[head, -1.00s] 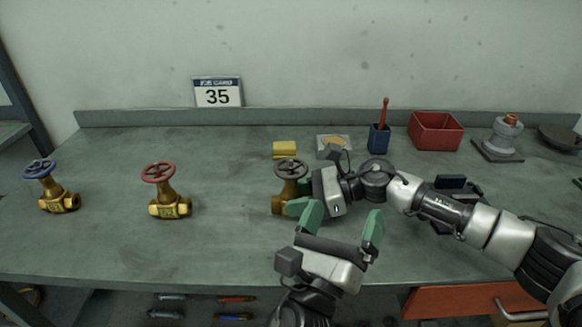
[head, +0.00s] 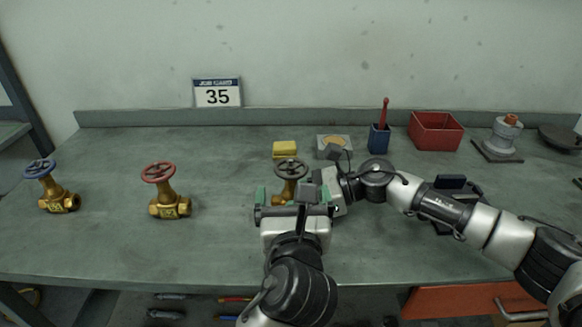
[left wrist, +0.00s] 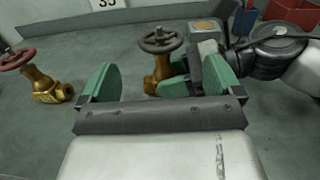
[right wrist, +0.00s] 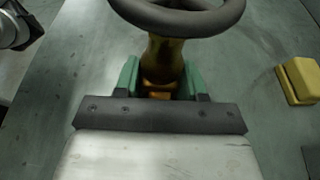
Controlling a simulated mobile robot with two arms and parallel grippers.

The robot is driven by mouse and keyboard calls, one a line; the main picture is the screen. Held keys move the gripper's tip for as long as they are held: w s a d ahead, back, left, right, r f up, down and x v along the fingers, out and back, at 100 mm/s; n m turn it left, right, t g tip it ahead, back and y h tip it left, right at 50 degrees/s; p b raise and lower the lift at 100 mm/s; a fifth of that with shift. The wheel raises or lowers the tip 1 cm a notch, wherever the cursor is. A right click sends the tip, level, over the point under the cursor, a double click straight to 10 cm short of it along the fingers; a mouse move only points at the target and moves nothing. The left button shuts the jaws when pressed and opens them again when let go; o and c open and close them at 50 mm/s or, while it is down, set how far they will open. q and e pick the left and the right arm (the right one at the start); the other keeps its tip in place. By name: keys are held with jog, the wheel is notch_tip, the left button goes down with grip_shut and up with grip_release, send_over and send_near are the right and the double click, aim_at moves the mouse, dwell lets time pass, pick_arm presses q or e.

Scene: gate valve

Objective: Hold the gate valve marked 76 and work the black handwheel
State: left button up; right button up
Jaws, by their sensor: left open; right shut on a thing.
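The brass gate valve with the dark handwheel (head: 291,168) stands upright mid-table; its body is partly hidden in the head view, and I cannot read its marking. Its brass body shows in the left wrist view (left wrist: 158,70). My right gripper (right wrist: 160,77) is shut on the valve's brass body below the handwheel, coming from the right. My left gripper (head: 293,194) is open just in front of the valve, its green fingers spread to either side, not touching the handwheel. In the left wrist view the handwheel (left wrist: 160,40) lies beyond the open fingers.
A red-wheeled valve (head: 160,190) and a blue-wheeled valve (head: 50,187) stand to the left. Behind are a yellow block (head: 285,148), a blue cup (head: 379,139) and a red bin (head: 436,131). A card reading 35 (head: 218,93) stands at the back.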

aim_at(291, 178)
pick_arm(q)
jog(key=w, duration=0.8)
jog(key=shift+w+a, duration=0.1)
jog(key=shift+a, duration=0.05)
jog(key=c, duration=0.9)
